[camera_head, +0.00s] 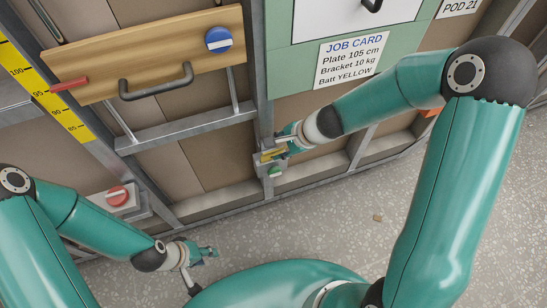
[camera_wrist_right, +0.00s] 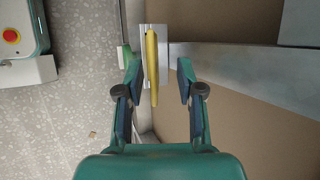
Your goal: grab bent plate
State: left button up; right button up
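A thin yellow piece (camera_wrist_right: 152,65), which looks like the bent plate, stands edge-on in front of a grey metal plate (camera_wrist_right: 163,32) on the frame post. It also shows in the head view as a small yellow strip (camera_head: 273,154) low on the post. My right gripper (camera_wrist_right: 160,72) is open around the yellow piece. The piece lies between the fingers, closer to the left one in the wrist view, and a gap to the right finger is clear. In the head view the right gripper (camera_head: 284,147) partly hides it. My left gripper (camera_head: 208,252) hangs low over the floor, its fingers too small to read.
A wooden board (camera_head: 150,50) with a dark handle and a yellow scale (camera_head: 45,90) are at upper left. A job card (camera_head: 349,59) is on the green panel. A red button (camera_head: 118,195) sits low left. Metal rails cross the wall; a brown scrap (camera_head: 377,217) lies on open floor.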

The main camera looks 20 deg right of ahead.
aim_at(268, 156)
jog(key=b+x, duration=0.1)
jog(key=x, duration=0.1)
jog(key=b+x, duration=0.1)
jog(key=x, duration=0.1)
jog(key=shift+s+a+f, duration=0.1)
jog(key=shift+s+f, duration=0.05)
jog(key=shift+s, duration=0.25)
jog(key=shift+w+a+f+b, duration=0.2)
jog(key=shift+f+b, duration=0.05)
jog(key=shift+b, duration=0.1)
grip_shut()
jog(key=shift+r, duration=0.1)
